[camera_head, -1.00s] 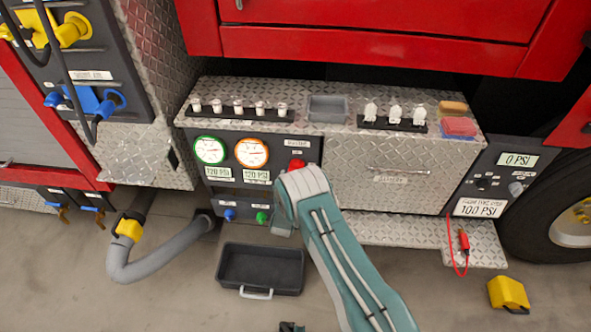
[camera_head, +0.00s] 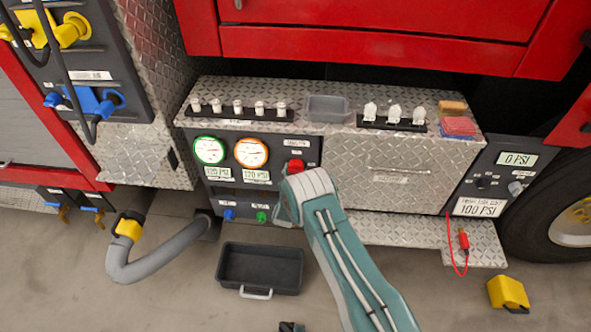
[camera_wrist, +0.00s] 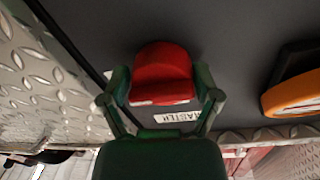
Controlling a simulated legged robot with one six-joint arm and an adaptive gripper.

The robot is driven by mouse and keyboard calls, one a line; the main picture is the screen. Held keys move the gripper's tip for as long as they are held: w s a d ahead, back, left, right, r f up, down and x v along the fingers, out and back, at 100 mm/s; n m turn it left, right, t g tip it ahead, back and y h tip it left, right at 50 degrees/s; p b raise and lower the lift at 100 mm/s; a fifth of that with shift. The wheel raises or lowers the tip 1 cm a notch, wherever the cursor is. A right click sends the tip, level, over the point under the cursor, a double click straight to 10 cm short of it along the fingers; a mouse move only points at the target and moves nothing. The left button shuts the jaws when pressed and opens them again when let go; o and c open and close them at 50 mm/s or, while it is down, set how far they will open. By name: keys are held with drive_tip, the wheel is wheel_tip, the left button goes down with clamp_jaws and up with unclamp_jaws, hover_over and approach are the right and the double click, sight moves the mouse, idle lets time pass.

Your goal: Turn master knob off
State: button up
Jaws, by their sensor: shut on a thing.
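The red master knob (camera_head: 295,166) sits on the dark gauge panel (camera_head: 233,190), at the right of the orange-ringed gauge. In the wrist view the red knob (camera_wrist: 161,74) shows close up, between the two green fingers of my gripper (camera_wrist: 162,92). The fingers are shut on its sides. A white label reading MASTER, partly seen, lies beside the knob in the wrist view. In the head view my arm's end covers the panel just below the knob, and the fingertips are hidden there.
The green-ringed gauge (camera_head: 209,150) and orange-ringed gauge (camera_head: 251,153) are left of the knob. A metal drawer front (camera_head: 390,165) is at its right. A black tray (camera_head: 260,268) lies on the ground below. A grey hose (camera_head: 165,255) is at the left.

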drive_tip(key=shift+a+r, duration=0.15)
drive_tip(key=n, duration=0.4)
drive_tip(key=shift+w+n, duration=0.1)
drive_tip(key=shift+n, duration=0.3)
drive_tip(key=n+t, duration=0.1)
drive_tip(key=n, duration=0.3)
drive_tip(key=shift+n+y, duration=0.4)
drive_tip(key=n, duration=0.5)
drive_tip(key=shift+s+d+f+n+y, duration=0.15)
drive_tip(key=shift+n+y, duration=0.1)
drive_tip(key=shift+n, duration=0.85)
drive_tip(key=shift+s+d+f+n+y, duration=0.15)
drive_tip(key=shift+n+y, duration=0.1)
drive_tip(key=shift+n, duration=0.85)
drive_tip(key=shift+a, duration=0.1)
drive_tip(key=o, duration=0.9)
drive_tip(key=shift+f, duration=0.1)
drive_tip(key=shift+o, duration=0.2)
drive_tip(key=shift+a, duration=0.1)
